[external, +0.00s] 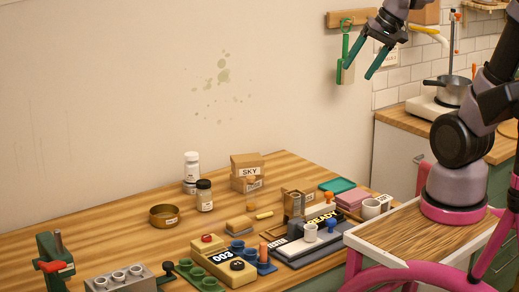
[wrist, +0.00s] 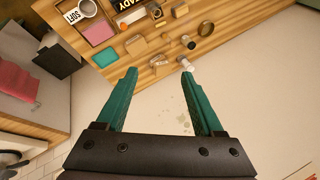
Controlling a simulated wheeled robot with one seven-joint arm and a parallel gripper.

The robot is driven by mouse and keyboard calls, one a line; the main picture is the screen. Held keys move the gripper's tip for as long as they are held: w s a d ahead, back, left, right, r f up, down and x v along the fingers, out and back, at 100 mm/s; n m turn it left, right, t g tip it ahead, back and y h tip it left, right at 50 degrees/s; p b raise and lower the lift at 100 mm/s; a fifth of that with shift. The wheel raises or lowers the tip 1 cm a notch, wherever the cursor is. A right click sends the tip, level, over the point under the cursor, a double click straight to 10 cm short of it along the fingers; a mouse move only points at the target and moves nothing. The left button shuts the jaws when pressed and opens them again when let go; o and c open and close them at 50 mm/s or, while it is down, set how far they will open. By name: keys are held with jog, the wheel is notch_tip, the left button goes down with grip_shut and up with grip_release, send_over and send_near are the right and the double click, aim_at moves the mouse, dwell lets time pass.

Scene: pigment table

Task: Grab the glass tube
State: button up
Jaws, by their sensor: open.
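My gripper (external: 360,68) is open and empty, high in the air in front of the wall, well above and behind the table. Its two teal fingers are spread in the wrist view (wrist: 160,72). I cannot clearly single out a glass tube. A clear jar with a dark lid (external: 204,197) stands upright on the table beside a white-capped bottle (external: 191,168). The bottle also shows near the right fingertip in the wrist view (wrist: 187,64), far beyond it. A grey block (external: 122,281) with several pale round-topped pieces stands at the front left.
A teal tray (external: 338,185) lies at the right. A green tool (external: 345,50) hangs close to my gripper in the picture.

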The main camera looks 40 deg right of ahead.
jog(key=w+a+f+m+g+y, duration=0.25)
jog(key=w+f+m+y, duration=0.2)
jog(key=w+f, duration=0.6)
jog(key=w+a+f+m+g+y, duration=0.25)
jog(key=w+f+m, duration=0.25)
jog(key=w+f, duration=0.55)
jog(key=m+t+y, duration=0.2)
jog(key=m+y, duration=0.1)
jog(key=m, duration=0.2)
send_near(251, 184)
jog(key=shift+w+d+f, duration=0.3)
jog(key=shift+d+f, duration=0.2)
jog(key=shift+d, duration=0.3)
jog(key=shift+a+f, duration=0.25)
jog(key=x, duration=0.5)
jog(key=shift+w, duration=0.1)
jog(key=x, duration=0.5)
jog(key=shift+w+a+r, duration=0.1)
jog(key=shift+a+r, duration=0.1)
jog(key=shift+r, duration=0.05)
grip_shut()
